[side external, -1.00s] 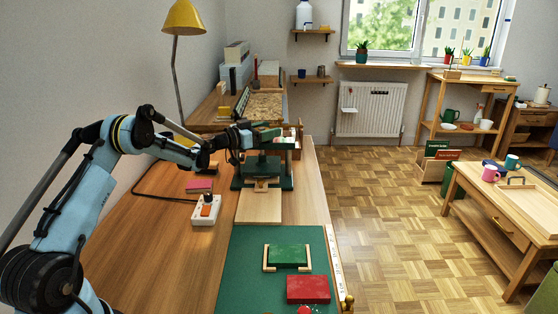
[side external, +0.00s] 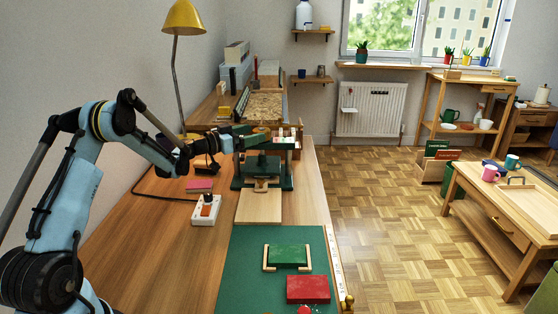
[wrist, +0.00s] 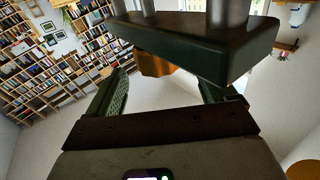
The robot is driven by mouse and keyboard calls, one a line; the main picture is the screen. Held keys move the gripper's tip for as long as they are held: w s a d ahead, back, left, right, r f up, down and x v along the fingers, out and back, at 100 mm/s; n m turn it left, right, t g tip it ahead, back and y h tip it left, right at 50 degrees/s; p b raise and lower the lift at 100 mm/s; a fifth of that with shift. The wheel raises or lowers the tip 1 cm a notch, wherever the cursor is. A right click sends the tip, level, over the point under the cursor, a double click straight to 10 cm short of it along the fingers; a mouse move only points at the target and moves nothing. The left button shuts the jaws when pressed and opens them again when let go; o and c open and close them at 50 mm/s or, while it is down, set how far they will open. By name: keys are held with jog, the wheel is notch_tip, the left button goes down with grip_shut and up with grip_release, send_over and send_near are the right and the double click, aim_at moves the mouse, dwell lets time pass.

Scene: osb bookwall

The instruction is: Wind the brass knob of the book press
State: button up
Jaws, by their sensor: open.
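The green book press (side external: 264,182) stands on the wooden bench in the side view, with posts and a top beam. My gripper (side external: 252,134) is at the press's upper left, level with its top. In the wrist view the dark green beam (wrist: 200,42) and its steel posts fill the upper middle. A brass-coloured part (wrist: 155,64), apparently the knob, shows just below the beam and is partly hidden by it. My gripper (wrist: 172,92) has its two green-padded fingers spread wide, one on each side of that part, with no visible contact. The knob is not clear in the side view.
A wooden board (side external: 260,207) lies in front of the press. A green cutting mat (side external: 250,284) carries a green book (side external: 288,257) and a red book (side external: 308,289). A white switch box (side external: 206,211) with a cable and a yellow lamp (side external: 184,18) are on the left.

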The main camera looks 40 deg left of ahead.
jog(key=s, duration=0.4)
jog(key=s+a, duration=0.1)
jog(key=shift+s, duration=0.4)
jog(key=s+d+r+n+y, duration=0.1)
jog(key=d+r+n+y, duration=0.3)
jog(key=r, duration=0.4)
jog(key=s+d+r+n+y, duration=0.1)
jog(key=d+r+n+y, duration=0.1)
jog(key=d+r+y, duration=0.35)
jog(key=s+d+f+m+g+h, duration=0.2)
jog(key=s+d+f+g, duration=0.3)
jog(key=s+d, duration=0.4)
jog(key=s+d+f+m+g+h, duration=0.1)
jog(key=s+d+f+g+h, duration=0.3)
jog(key=s+d+f, duration=0.4)
jog(key=s+d+g, duration=0.1)
jog(key=s, duration=0.2)
jog(key=shift+d+f+m+g, duration=0.15)
jog(key=shift+f+m+g, duration=0.15)
jog(key=shift+m, duration=0.1)
